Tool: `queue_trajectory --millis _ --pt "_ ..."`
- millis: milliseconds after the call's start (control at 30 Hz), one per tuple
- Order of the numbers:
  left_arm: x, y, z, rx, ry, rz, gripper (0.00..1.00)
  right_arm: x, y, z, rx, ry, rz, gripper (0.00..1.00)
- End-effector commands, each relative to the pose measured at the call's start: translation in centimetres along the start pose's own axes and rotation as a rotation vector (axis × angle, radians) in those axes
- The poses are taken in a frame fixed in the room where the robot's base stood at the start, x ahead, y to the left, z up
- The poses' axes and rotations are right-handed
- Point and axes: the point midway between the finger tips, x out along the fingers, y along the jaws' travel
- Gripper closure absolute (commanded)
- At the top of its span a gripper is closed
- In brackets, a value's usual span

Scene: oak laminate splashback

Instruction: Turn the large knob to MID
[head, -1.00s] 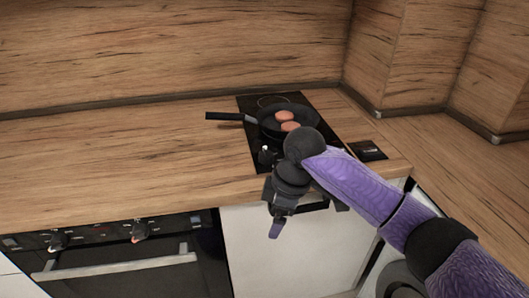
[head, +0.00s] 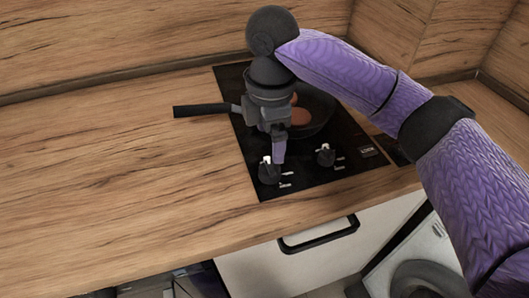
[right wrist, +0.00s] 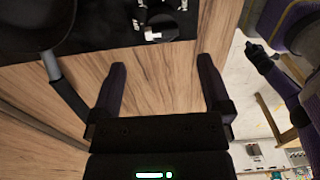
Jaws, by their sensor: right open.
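Two dark knobs with white pointers stand on the front of the black hob (head: 345,172). The left knob (head: 267,174) looks a little larger than the right knob (head: 325,155), and its pointer side faces the back. The small white labels beside them are unreadable. My right gripper (head: 278,160) is just above and behind the left knob, pointing down. In the right wrist view its two fingers (right wrist: 162,64) are spread with nothing between them, and one knob (right wrist: 164,27) lies beyond the fingertips. I cannot tell whether a finger touches it. My left gripper does not show.
A frying pan (head: 318,113) with brown round pieces of food sits on the hob behind my right gripper, its handle (head: 203,111) pointing left. The wooden counter (head: 120,190) is clear to the left. A drawer handle (head: 320,236) juts out below the front edge.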

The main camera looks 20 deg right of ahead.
Motion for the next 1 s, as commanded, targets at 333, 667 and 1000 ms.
queue_trajectory --millis 333,667,1000 --pt "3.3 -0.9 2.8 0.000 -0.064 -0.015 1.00 7.8 0.0 0.0 0.000 -0.001 -0.003 0.01" --pt "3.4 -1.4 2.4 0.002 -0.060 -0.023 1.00 8.2 0.0 0.0 0.000 0.000 0.000 0.01" --pt "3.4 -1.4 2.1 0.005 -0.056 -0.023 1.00 8.1 0.0 0.0 0.000 0.000 0.000 0.73"
